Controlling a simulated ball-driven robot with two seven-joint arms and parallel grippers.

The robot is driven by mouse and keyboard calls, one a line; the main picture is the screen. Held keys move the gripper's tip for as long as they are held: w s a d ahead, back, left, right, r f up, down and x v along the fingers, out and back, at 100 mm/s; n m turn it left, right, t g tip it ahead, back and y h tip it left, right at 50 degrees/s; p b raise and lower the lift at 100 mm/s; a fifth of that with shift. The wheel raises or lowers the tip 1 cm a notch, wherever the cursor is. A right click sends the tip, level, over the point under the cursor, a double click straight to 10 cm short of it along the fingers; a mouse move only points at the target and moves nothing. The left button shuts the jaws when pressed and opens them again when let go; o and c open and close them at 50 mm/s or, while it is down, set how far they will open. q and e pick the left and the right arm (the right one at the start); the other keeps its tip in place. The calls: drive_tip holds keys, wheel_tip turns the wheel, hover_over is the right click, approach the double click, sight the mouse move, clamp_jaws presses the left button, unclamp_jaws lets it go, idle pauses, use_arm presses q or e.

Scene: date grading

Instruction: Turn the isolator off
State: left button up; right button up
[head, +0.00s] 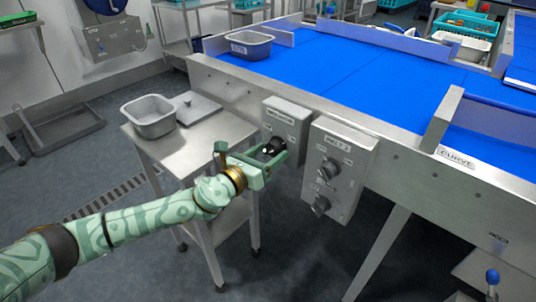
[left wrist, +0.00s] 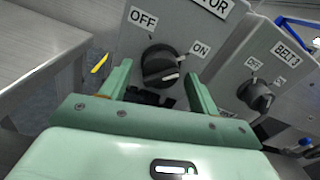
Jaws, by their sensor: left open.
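The isolator box (head: 286,118) is a grey box on the side of the conveyor. Its black rotary knob (left wrist: 160,66) has OFF marked at upper left and ON at right. The knob's pale pointer line appears turned toward ON. My left gripper (head: 268,160), pale green, is open in front of the box. In the left wrist view its fingers (left wrist: 158,84) stand to either side of the knob's lower part; whether they touch it I cannot tell. My right gripper is not in view.
A second grey control box (head: 350,147) with two knobs, labelled as a belt control, sits just right of the isolator. A steel table (head: 205,150) with a metal pan (head: 150,118) stands at left. The blue conveyor (head: 330,62) runs behind.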

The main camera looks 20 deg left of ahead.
use_arm(q)
drive_tip(key=c, duration=1)
